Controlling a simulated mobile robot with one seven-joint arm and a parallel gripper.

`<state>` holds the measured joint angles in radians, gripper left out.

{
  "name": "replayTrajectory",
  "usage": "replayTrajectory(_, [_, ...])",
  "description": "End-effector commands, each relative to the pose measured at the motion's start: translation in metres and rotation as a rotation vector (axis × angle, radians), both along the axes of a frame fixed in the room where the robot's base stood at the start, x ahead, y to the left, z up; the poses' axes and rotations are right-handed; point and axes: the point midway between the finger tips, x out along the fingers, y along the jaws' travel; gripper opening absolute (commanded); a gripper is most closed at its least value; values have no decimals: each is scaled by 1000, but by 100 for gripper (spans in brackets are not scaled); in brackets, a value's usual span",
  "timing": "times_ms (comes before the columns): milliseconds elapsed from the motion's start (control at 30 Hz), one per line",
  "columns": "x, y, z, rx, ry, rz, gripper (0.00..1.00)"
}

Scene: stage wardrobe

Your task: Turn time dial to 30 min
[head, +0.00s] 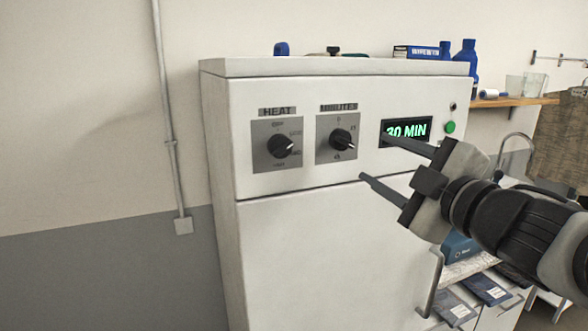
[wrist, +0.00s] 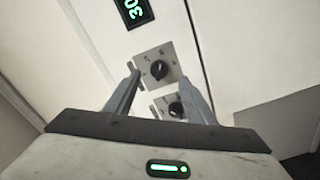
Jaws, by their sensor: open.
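The time dial (head: 342,139), a black knob on a grey plate labelled MINUTES, is on the upper front panel of a white cabinet (head: 300,225). Its white pointer mark faces to the lower right. The display (head: 406,130) to its right reads 30 MIN in green, partly covered by a finger. My gripper (head: 373,158) is open and empty, in front of the panel to the right of the dial. In the wrist view, the time dial (wrist: 159,70) shows between and beyond the fingertips, with no finger touching it. The heat dial (wrist: 176,107) shows nearer the palm.
The heat dial (head: 280,146) is left of the time dial. A green button (head: 450,127) is right of the display. Blue bottles (head: 466,57) stand behind the cabinet's top edge. A door handle (head: 433,283) stands out at lower right. Space left of the cabinet is clear.

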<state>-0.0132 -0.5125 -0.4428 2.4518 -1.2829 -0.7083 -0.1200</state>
Motion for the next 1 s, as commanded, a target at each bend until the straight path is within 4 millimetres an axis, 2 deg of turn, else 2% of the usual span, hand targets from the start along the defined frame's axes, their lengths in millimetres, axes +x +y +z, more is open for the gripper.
replayTrajectory(33, [-13,-5,3,1,-6,-2,50])
replayTrajectory(200, [-50,-16,4,1,-6,-2,50])
replayTrajectory(400, [-77,-25,1,1,-2,-2,50])
replayTrajectory(567, [-84,-27,0,0,0,1,50])
replayTrajectory(833, [-85,-27,0,1,1,1,50])
replayTrajectory(1000, [-74,-40,6,42,4,-83,50])
